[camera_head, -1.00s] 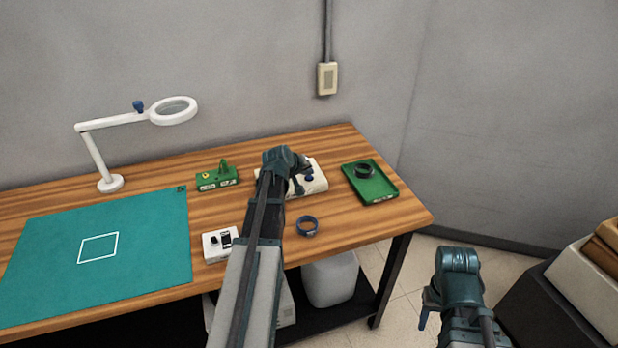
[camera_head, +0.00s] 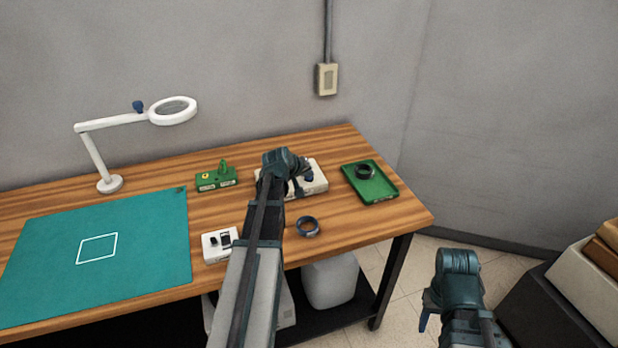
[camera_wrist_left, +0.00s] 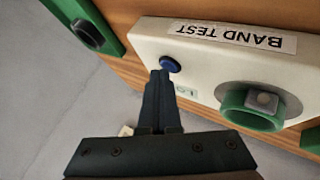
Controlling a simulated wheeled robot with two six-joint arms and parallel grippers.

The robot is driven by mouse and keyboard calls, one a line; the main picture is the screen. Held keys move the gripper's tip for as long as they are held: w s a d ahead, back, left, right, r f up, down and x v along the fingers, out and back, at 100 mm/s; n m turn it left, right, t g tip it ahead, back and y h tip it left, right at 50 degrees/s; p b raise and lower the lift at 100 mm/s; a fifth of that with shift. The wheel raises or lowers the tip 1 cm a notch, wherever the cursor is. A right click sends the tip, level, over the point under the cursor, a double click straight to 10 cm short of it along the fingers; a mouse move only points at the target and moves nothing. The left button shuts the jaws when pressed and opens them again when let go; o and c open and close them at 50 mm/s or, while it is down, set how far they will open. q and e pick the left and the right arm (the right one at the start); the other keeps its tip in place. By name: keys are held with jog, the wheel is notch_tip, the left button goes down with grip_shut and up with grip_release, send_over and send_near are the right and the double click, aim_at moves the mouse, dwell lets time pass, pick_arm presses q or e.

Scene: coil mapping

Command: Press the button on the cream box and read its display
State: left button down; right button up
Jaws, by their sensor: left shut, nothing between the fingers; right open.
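The cream box (camera_head: 318,181) stands at the back of the table, partly hidden by my left arm in the head view. In the left wrist view the box (camera_wrist_left: 225,65) bears a "BAND TEST" label, a round blue button (camera_wrist_left: 170,64) and a green holder (camera_wrist_left: 250,108). My right gripper (camera_head: 428,310) is open, off the table at right.
Another dark ring (camera_head: 307,227) lies in front. A white device (camera_head: 217,246), green block (camera_head: 216,180), teal mat (camera_head: 60,280) and magnifier lamp (camera_head: 110,184) are at left.

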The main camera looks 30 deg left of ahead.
aim_at(308, 181)
pick_arm(q)
jog(key=shift+r+p, duration=0.65)
jog(key=shift+r, duration=0.1)
notch_tip(308, 181, up, 5)
jog(key=p, duration=0.5)
